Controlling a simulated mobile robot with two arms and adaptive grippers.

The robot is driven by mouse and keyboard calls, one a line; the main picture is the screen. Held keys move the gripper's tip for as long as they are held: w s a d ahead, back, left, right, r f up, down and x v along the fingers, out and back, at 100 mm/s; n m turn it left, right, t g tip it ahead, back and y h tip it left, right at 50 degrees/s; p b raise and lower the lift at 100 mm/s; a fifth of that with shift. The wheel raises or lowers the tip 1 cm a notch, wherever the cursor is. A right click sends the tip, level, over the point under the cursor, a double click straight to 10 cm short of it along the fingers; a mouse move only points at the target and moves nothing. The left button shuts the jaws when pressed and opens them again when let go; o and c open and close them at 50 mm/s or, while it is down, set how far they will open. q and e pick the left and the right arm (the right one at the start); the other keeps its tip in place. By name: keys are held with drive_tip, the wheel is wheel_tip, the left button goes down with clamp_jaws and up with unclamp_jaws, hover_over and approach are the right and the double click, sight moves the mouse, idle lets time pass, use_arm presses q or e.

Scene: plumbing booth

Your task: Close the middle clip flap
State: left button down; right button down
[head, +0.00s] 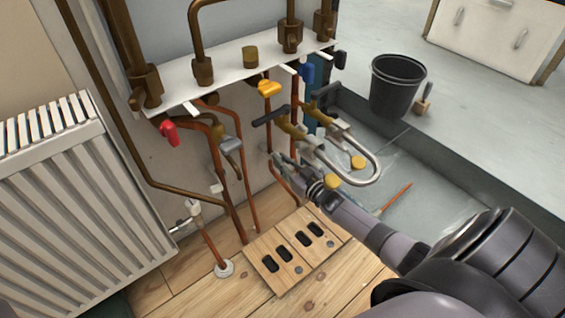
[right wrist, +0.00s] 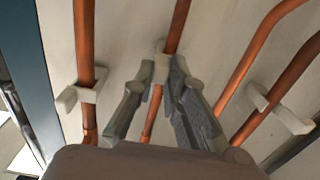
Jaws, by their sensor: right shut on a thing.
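The middle clip (right wrist: 158,73) is a small pale clip on the middle copper pipe (right wrist: 175,28) in the right wrist view. My right gripper (right wrist: 163,70) has its two grey fingertips on either side of this clip, closed on it. How far its flap is closed cannot be told, as the fingers cover part of it. In the head view my right gripper (head: 279,160) reaches in from the lower right to the pipes at the wall, below the valves. My left gripper is not in view.
In the right wrist view, pale clips stand on the left pipe (right wrist: 80,97) and by the right pipes (right wrist: 283,110). A grey U-shaped hose (head: 365,172) hangs right above my right arm. A radiator (head: 75,200), black bucket (head: 396,88) and wooden floor plate (head: 284,277) are around.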

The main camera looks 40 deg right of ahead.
drive_tip(key=shift+w+r, duration=0.1)
drive_tip(key=c, duration=1.9)
unclamp_jaws()
drive_tip(key=o, duration=0.3)
drive_tip(key=s+d, duration=0.1)
drive_tip(key=s, duration=1.1)
drive_tip(key=shift+s, duration=0.1)
